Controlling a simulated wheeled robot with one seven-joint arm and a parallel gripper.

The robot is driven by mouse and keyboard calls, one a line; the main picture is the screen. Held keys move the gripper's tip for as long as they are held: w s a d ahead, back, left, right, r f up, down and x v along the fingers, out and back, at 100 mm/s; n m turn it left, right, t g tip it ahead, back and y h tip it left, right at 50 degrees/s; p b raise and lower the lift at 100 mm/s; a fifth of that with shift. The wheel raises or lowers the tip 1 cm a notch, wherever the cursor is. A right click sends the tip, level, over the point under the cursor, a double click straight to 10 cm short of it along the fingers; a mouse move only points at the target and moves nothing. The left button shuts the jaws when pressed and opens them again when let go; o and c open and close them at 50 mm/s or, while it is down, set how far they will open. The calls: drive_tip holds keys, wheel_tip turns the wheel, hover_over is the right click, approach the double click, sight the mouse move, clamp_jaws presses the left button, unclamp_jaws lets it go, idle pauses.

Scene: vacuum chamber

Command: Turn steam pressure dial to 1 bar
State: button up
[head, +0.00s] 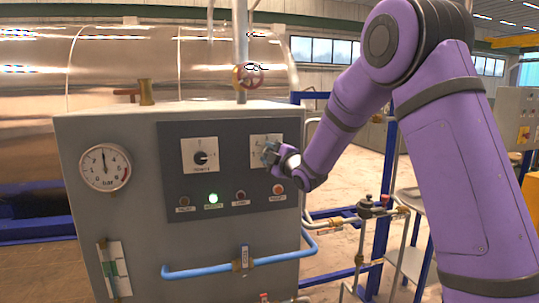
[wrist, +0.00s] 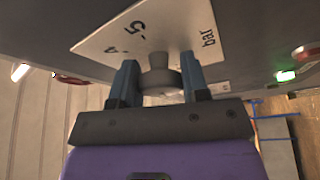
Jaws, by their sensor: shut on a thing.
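The steam pressure dial's white plate (head: 264,141) is on the right of the dark control panel, partly hidden by my gripper (head: 270,156). In the wrist view the plate (wrist: 108,38) shows "bar" and some numbers upside down. The grey round dial knob (wrist: 160,78) lies between the two fingers of my gripper (wrist: 158,76), which is shut on it. The knob's pointer and the value it is set to cannot be made out.
A second dial (head: 201,156) with a black knob sits left of it. Below is a row of lamps, with the green one (head: 213,198) lit. A round pressure gauge (head: 105,167) is at left. A blue pipe (head: 205,271) runs along the cabinet's lower front.

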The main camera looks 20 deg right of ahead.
drive_tip(key=n+g, duration=0.1)
drive_tip(key=n, duration=0.1)
drive_tip(key=n+g, duration=0.1)
drive_tip(key=n, duration=0.2)
drive_tip(key=shift+n, duration=0.3)
drive_tip(key=shift+h, duration=0.3)
drive_tip(key=o, duration=0.9)
drive_tip(key=v, duration=1)
drive_tip(key=shift+s+d, duration=0.15)
drive_tip(key=shift+s, duration=0.2)
drive_tip(key=shift+r, duration=0.2)
